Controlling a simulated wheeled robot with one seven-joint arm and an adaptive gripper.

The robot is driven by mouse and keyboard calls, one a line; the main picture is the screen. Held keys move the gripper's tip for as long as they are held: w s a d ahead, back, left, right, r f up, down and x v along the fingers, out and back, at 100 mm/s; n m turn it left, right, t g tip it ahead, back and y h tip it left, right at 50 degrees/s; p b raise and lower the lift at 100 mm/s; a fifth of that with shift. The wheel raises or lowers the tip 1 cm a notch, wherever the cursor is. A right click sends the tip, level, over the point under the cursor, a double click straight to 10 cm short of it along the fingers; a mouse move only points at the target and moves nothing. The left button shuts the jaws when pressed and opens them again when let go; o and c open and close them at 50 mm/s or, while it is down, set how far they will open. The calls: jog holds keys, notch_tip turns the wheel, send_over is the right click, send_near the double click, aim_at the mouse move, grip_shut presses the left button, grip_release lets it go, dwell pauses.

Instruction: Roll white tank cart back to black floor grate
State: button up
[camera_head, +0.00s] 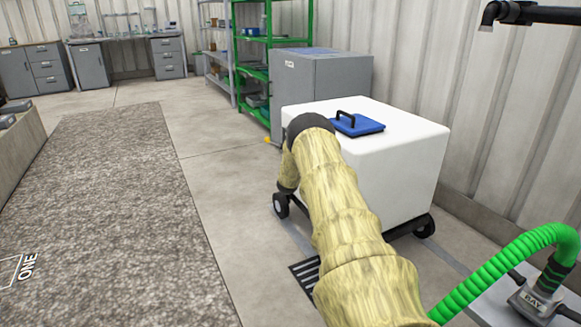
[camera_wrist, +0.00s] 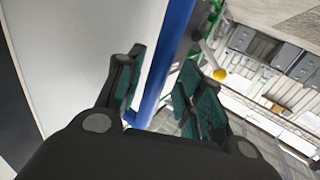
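The white tank cart (camera_head: 400,150) stands upright on dark wheels right of centre, with a blue lid (camera_head: 357,124) on top. The black floor grate (camera_head: 306,272) lies in the floor on the near side of the cart, partly hidden by my arm. My arm reaches over the cart's near left side and hides its end in the head view. In the wrist view, my gripper (camera_wrist: 158,92) has its two teal-padded fingers apart. A blue bar (camera_wrist: 168,65) runs between them, beside the white tank wall (camera_wrist: 75,50). I cannot tell whether a finger touches the bar.
A grey cabinet (camera_head: 320,85) and green shelving (camera_head: 265,60) stand behind the cart. The corrugated wall is close on the right. A green hose (camera_head: 500,268) and a grey unit (camera_head: 535,300) are at lower right. Grey textured flooring (camera_head: 110,220) at left is clear.

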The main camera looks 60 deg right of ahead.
jog(key=v, duration=1)
jog(key=shift+w+r, duration=0.2)
jog(key=shift+r, duration=0.15)
jog(key=shift+a+r, duration=0.15)
